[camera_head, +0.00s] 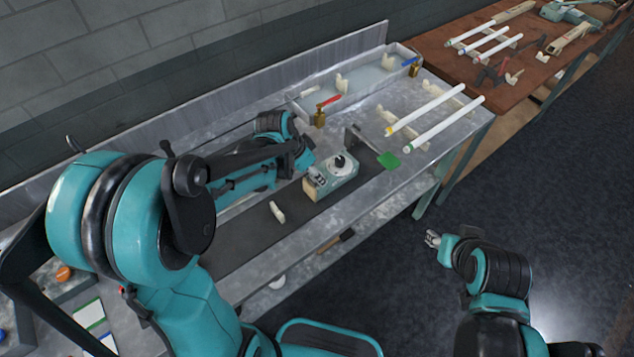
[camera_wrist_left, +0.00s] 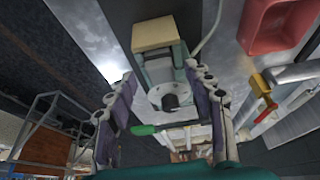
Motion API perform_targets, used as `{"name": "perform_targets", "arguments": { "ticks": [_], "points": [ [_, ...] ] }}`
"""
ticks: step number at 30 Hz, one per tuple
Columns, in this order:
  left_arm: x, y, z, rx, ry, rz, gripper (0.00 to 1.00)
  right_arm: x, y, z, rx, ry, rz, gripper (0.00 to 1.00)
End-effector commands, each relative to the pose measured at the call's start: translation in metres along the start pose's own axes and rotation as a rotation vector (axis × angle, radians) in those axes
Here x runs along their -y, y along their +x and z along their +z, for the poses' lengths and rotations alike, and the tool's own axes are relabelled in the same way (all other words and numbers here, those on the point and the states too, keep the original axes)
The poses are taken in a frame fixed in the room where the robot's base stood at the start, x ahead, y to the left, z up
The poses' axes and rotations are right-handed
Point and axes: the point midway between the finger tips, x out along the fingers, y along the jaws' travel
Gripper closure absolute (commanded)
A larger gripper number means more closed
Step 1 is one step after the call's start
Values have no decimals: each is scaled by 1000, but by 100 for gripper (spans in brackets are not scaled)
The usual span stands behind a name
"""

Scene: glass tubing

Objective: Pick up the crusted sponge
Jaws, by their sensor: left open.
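A beige block (camera_head: 310,190) sits against the left end of a teal device with a black knob (camera_head: 341,162) on the bench; it may be the crusted sponge, but I cannot be sure. In the left wrist view the beige block (camera_wrist_left: 155,33) shows beyond my fingertips, with the device's round dial (camera_wrist_left: 168,97) between the fingers. My left gripper (camera_head: 312,171) is beside the device, and its fingers (camera_wrist_left: 158,78) are spread and empty. My right gripper (camera_head: 433,238) hangs over the floor in front of the bench; its fingers are too small to read.
White tubes (camera_head: 432,110) rest on supports at the bench's right end. A red-handled valve (camera_head: 321,113) stands behind. A small pale piece (camera_head: 277,212) lies on the dark mat, with clear mat around it.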

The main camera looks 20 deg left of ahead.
Motion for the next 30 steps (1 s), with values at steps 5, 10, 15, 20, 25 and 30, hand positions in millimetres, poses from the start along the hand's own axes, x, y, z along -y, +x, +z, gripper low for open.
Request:
{"name": "perform_targets", "arguments": {
  "ticks": [5, 10, 15, 20, 25, 30],
  "points": [
    [0, 16, 0, 0, -2, -1, 47, 0, 5, 3, 0, 0, 0, 60],
    [0, 15, 0, 0, -2, -1, 53, 0, 4, 3, 0, 0, 0, 60],
    [0, 14, 0, 1, -2, -1, 92, 0, 4, 3, 0, 0, 0, 60],
    [0, 15, 0, 1, -2, -1, 92, 0, 4, 3, 0, 0, 0, 60],
    [0, 14, 0, 1, -2, -1, 92, 0, 4, 3, 0, 0, 0, 60],
    [0, 6, -3, 1, -2, -1, 92, 0, 1, 0, 0, 0, 0, 60]
  ]
}}
